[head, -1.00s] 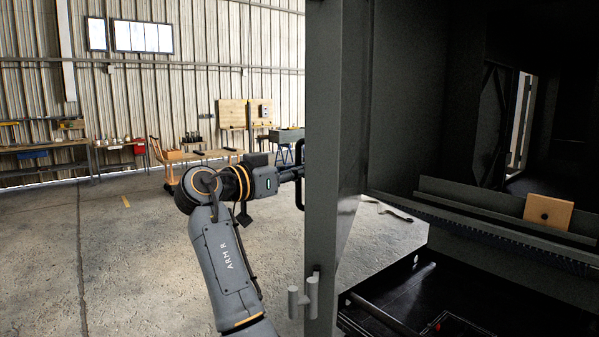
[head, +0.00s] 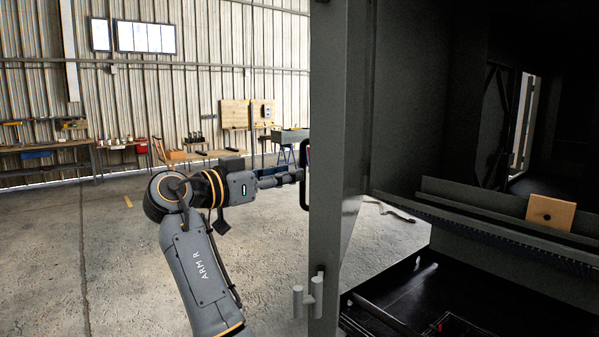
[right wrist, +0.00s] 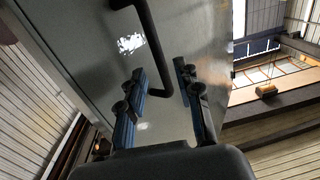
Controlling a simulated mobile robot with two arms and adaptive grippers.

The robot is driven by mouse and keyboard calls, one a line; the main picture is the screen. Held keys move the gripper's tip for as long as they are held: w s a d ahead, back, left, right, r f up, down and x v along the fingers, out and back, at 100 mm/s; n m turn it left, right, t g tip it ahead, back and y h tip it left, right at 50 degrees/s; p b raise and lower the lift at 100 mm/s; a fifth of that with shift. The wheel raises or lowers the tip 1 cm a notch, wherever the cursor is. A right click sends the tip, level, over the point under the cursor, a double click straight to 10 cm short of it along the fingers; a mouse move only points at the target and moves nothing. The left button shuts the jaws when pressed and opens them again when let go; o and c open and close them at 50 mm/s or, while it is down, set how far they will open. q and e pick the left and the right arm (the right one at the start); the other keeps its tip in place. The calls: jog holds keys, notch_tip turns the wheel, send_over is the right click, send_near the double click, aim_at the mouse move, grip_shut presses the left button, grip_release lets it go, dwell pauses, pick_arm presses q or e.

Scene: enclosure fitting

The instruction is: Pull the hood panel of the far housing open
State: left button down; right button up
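The grey hood panel (head: 338,140) stands upright in the head view, seen nearly edge-on, with the dark housing interior (head: 420,120) exposed to its right. Its black bar handle (head: 306,188) is on the panel's left side. My right gripper (head: 300,181) comes from the left, its fingertips close to the handle. In the right wrist view the fingers of my right gripper (right wrist: 163,88) are apart, and the lower bend of the handle (right wrist: 149,30) shows between them. I cannot tell whether they touch it. My left gripper is out of view.
A grey latch-like fitting (head: 309,298) sits low on the panel edge. A ledge inside the housing holds a small wooden block (head: 550,212). Open concrete floor (head: 90,260) lies to the left. Workbenches (head: 48,165) line the far wall.

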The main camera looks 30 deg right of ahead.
jog(key=s+a, duration=0.1)
jog(key=a, duration=0.6)
